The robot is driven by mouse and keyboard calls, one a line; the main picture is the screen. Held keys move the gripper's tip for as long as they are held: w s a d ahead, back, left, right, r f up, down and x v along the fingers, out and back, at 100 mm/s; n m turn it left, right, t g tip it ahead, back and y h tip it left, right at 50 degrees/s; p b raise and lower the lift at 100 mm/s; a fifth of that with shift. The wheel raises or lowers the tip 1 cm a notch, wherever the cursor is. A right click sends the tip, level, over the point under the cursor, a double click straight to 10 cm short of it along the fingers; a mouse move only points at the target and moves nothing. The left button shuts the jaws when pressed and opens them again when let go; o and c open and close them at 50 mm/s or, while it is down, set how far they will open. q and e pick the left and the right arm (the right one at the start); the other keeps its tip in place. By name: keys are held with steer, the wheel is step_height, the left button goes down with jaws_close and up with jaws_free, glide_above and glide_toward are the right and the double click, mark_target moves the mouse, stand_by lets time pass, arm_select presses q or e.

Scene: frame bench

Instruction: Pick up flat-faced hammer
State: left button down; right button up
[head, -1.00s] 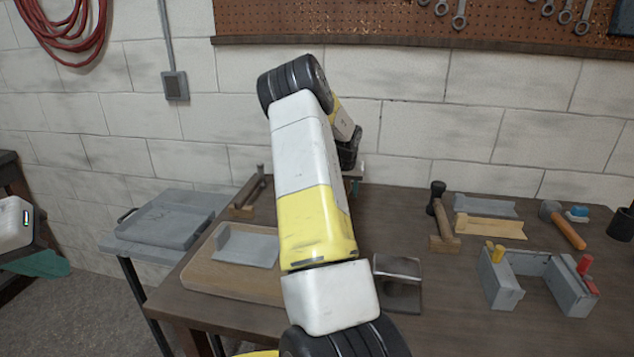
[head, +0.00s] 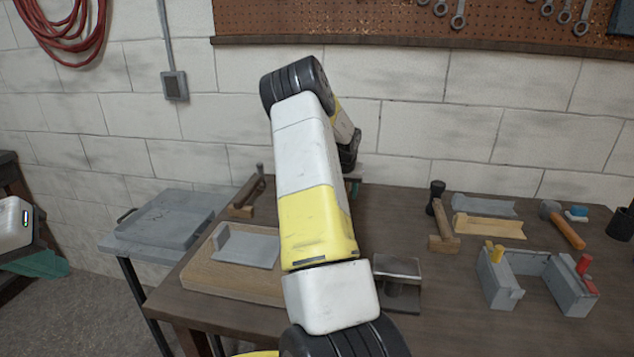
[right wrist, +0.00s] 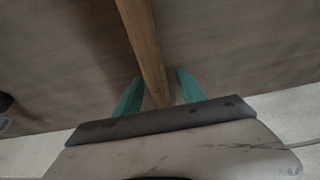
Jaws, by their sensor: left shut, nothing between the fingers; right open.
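In the right wrist view, my right gripper (right wrist: 155,88) is open, its teal fingers on either side of a wooden handle (right wrist: 143,40). Any head on that handle is out of this view. In the head view my forearm hides most of this gripper; only a teal bit shows behind it. One hammer with a black head (head: 436,196) is at the back centre-right. Another hammer with an orange handle (head: 568,232) lies at the right. I cannot tell which is flat-faced. My left gripper (head: 42,264) is shut and empty at the far left, off the bench.
A wooden tray (head: 210,282) holds a grey angled piece. A wooden piece with a metal part (head: 246,197) stands behind it. A metal block (head: 398,268), a grey fixture (head: 498,284) with yellow and red parts, and flat plates (head: 488,227) stand right of my arm. The front right is bare.

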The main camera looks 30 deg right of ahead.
jaws_close()
stand_by(1.3)
